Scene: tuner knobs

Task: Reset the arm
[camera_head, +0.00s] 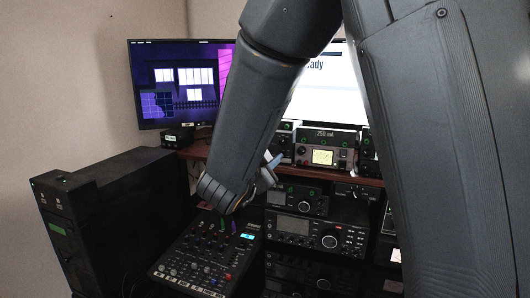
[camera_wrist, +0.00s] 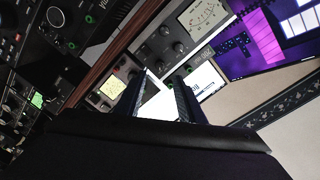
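My arm (camera_head: 262,95) reaches down across the middle of the head view, its forearm in front of the monitors and the shelf edge. My gripper (camera_wrist: 160,84) shows in the wrist view as two dark fingers standing apart, with only the bright background between them. It is open and holds nothing. In the head view the gripper is mostly hidden by my wrist, near the radio stack and above the mixer. The radio (camera_head: 316,234) with a large tuning knob is below and right of my wrist. No contact between my fingers and any knob can be made out.
A mixer (camera_head: 208,258) lies below my wrist. A black cabinet (camera_head: 118,215) stands at left. A purple-screened monitor (camera_head: 175,85) and a white-screened monitor (camera_head: 325,90) stand behind. A meter unit (camera_head: 325,150) sits on the wooden shelf. A second meter unit (camera_wrist: 200,20) shows in the wrist view.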

